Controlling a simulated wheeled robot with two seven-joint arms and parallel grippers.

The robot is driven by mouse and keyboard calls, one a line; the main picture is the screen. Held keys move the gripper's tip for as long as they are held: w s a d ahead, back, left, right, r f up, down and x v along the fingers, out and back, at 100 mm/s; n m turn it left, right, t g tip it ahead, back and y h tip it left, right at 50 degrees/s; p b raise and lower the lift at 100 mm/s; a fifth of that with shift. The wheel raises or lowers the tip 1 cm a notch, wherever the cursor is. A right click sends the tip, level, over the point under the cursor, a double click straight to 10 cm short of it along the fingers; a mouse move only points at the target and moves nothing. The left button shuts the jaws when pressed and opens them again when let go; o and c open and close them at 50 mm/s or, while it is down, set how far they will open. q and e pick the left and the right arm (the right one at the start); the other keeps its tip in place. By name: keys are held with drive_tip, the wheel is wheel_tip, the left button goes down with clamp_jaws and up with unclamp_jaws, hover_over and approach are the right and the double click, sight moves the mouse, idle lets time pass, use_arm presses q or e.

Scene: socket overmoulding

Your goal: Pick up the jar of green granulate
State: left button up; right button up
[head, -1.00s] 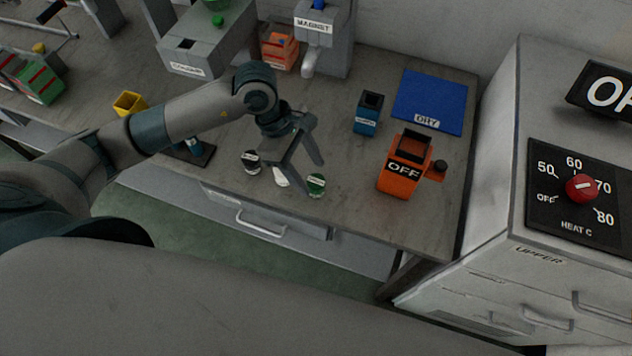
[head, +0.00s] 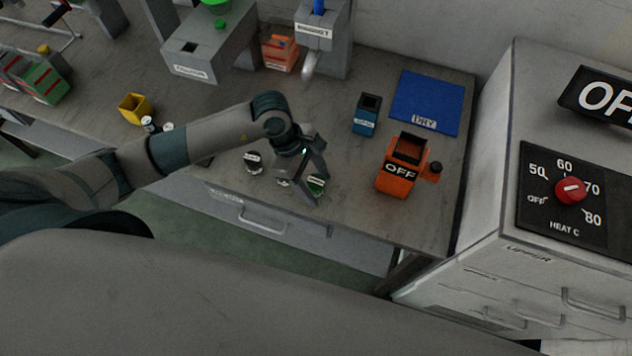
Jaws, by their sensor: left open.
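The jar of green granulate (head: 316,186) stands near the front edge of the table, with a green top and a pale label. My left gripper (head: 314,192) is open and points down at the jar. Its fingers overlap the jar in the picture, one on each side or just above; I cannot tell whether they touch it. A white jar (head: 284,182) stands left of it, partly hidden by a finger. A dark jar (head: 253,162) stands further left. My right gripper is not in view.
An orange box marked OFF (head: 396,180) stands to the right of the jars. A small blue bin (head: 367,114) and a blue DRY mat (head: 428,100) lie behind it. A yellow bin (head: 134,108) is at left. A grey heater cabinet (head: 480,240) bounds the right side.

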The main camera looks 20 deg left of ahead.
sight(320, 181)
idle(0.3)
use_arm(q)
drive_tip(key=c, duration=1.1)
drive_tip(key=shift+r, duration=0.15)
drive_tip(key=shift+r+b, duration=0.45)
drive_tip(key=shift+r, duration=0.05)
wheel_tip(320, 181, up, 2)
drive_tip(key=shift+w+r+b, duration=0.1)
drive_tip(key=shift+r+b, duration=0.1)
drive_tip(key=shift+b, duration=0.5)
drive_tip(key=s+d+r, duration=0.4)
drive_tip(key=s+r, duration=0.3)
drive_tip(key=s, duration=0.4)
drive_tip(key=shift+r, duration=0.25)
drive_tip(key=shift+f, duration=0.1)
